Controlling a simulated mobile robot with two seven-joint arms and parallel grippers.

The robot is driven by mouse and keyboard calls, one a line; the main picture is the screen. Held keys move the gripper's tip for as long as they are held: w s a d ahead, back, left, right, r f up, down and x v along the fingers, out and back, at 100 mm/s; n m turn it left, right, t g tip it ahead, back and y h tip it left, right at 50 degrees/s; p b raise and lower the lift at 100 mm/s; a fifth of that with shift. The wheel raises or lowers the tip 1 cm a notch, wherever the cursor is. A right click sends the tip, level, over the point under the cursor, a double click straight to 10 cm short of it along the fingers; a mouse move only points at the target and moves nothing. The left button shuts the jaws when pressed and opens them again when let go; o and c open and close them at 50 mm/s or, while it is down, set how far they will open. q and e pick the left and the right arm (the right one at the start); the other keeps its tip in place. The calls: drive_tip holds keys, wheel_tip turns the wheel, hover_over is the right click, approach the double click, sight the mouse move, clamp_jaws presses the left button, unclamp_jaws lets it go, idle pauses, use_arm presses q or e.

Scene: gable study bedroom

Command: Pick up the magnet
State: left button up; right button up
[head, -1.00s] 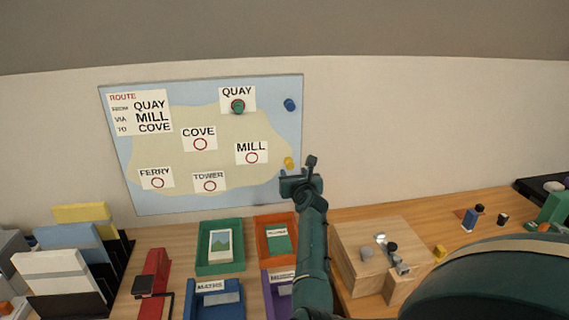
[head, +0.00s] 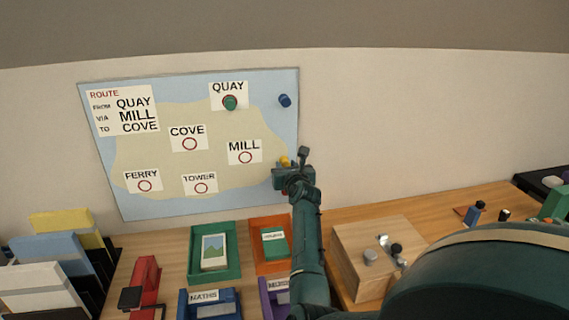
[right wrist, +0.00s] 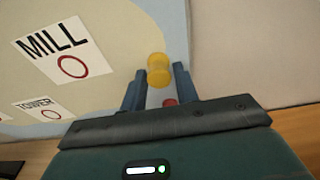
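The yellow magnet (head: 284,161) is at the right edge of the map board, below and right of the MILL label. My right gripper (head: 291,168) is at it, with its fingers apart. In the right wrist view the yellow magnet (right wrist: 158,70) shows between the two finger ends. I cannot tell whether the fingers touch it. A green magnet (head: 230,102) sits on the QUAY circle. A blue magnet (head: 285,100) is at the board's upper right. My left gripper is not in view.
The map board (head: 110,190) hangs on the wall above a wooden desk. Below are a green tray (head: 234,274), an orange tray (head: 258,264), a red stapler-like object (head: 146,282) and files (head: 62,262). A wooden box (head: 350,268) with knobs stands right of my forearm.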

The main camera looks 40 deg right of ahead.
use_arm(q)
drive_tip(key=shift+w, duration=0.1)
use_arm(e)
drive_tip(key=c, duration=0.4)
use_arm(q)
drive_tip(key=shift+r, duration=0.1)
use_arm(e)
drive_tip(key=shift+r, duration=0.1)
drive_tip(key=shift+c, duration=0.2)
